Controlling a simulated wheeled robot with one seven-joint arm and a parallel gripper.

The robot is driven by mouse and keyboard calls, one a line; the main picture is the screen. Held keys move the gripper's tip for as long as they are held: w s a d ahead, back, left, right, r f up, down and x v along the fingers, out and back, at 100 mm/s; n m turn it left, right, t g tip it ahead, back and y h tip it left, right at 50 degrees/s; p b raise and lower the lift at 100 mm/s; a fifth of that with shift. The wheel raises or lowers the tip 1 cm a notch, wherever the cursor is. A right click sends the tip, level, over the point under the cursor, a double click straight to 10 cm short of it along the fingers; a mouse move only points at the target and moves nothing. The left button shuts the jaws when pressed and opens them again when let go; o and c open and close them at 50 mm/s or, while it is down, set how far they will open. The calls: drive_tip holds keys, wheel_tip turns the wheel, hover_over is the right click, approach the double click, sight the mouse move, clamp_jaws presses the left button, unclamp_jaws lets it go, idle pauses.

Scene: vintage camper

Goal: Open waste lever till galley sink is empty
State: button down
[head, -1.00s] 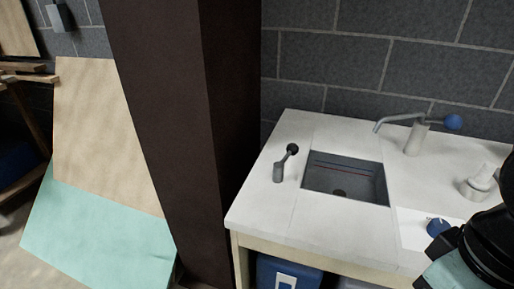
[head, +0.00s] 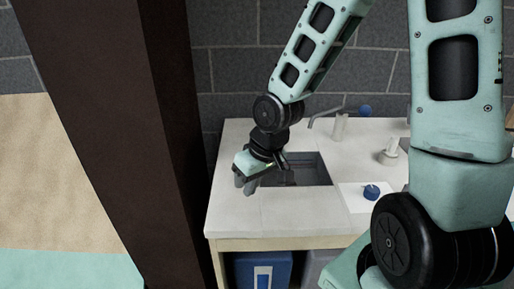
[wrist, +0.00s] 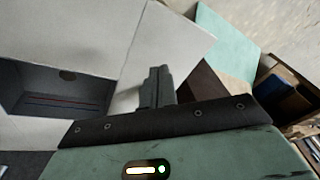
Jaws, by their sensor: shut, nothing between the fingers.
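The galley sink (head: 312,170) is a dark grey rectangular basin set in the white counter (head: 290,215); it also shows in the wrist view (wrist: 58,92), with red and blue lines on its wall. I cannot tell its water level. My gripper (head: 244,190) is low over the counter, just left of the sink, its fingers pointing down. In the wrist view its fingers (wrist: 157,82) are together with nothing between them. The waste lever, a short grey handle with a dark knob left of the sink in the earlier frame, is hidden behind my gripper and wrist.
A white fitting (head: 389,154) and a blue knob (head: 371,192) are to the right. A dark brown post (head: 120,130) rises close on the left. A blue container (head: 262,270) sits beneath.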

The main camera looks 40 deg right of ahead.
drive_tip(key=w+d+r+m+t+p, duration=0.2)
drive_tip(key=w+d+m+t, duration=0.1)
drive_tip(key=d, duration=0.6)
drive_tip(key=w+d+r+m+t+p, duration=0.1)
drive_tip(key=w+d+m+t, duration=0.15)
drive_tip(key=d, duration=0.55)
drive_tip(key=shift+m+y, duration=0.3)
drive_tip(key=shift+m, duration=0.15)
drive_tip(key=shift+w+a+f, duration=0.75)
drive_tip(key=shift+w+f, duration=0.35)
drive_tip(key=shift+w, duration=0.3)
drive_tip(key=shift+w+a+f, duration=0.75)
drive_tip(key=shift+w+f, duration=0.4)
drive_tip(key=shift+w, duration=0.2)
drive_tip(key=shift+w+a+f, duration=0.75)
drive_tip(key=shift+w+f, duration=0.35)
drive_tip(key=shift+w, duration=0.3)
